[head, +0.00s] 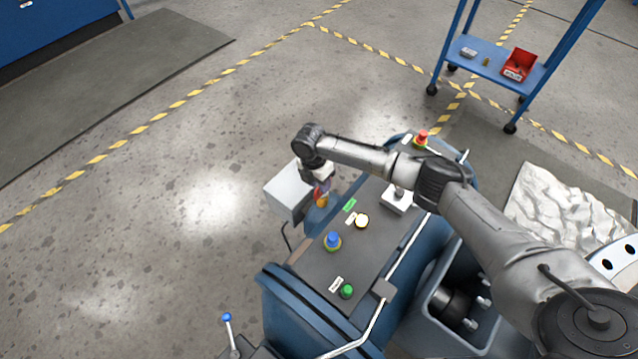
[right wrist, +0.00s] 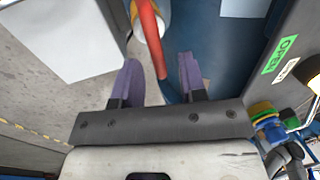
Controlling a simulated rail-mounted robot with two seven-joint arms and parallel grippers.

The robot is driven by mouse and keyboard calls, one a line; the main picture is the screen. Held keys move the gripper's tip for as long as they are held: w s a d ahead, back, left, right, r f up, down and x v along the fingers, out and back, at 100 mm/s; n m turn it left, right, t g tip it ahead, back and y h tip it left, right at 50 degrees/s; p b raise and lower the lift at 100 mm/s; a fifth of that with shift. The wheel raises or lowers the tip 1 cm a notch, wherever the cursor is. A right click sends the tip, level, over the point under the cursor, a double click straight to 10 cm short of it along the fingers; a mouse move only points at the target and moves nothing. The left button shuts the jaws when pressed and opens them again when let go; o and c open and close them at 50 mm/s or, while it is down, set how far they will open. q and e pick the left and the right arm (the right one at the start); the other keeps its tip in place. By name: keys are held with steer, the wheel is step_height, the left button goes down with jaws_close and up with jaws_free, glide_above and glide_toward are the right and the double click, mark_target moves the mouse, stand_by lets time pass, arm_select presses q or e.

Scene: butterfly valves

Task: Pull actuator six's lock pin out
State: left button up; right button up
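My right gripper (head: 320,186) is lowered beside the far left edge of the console in the head view. In the right wrist view, its two purple fingers (right wrist: 158,62) are apart. A red rod (right wrist: 150,35) reaches down between the fingertips in that view, with a gap on each side. It runs across an orange-and-white round part (right wrist: 146,20). In the head view an orange part (head: 322,201) shows just below the gripper. Whether the red rod is the lock pin, and any number six label, I cannot tell. My left gripper is out of view.
A light grey box (head: 288,190) is close to the left of the gripper. The console top (head: 310,268) carries a blue knob (head: 332,240), a green button (head: 346,291), a lit round button (head: 361,221) and a green OPEN label (right wrist: 279,55). Open floor lies left.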

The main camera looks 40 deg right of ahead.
jaws_close()
stand_by(0.4)
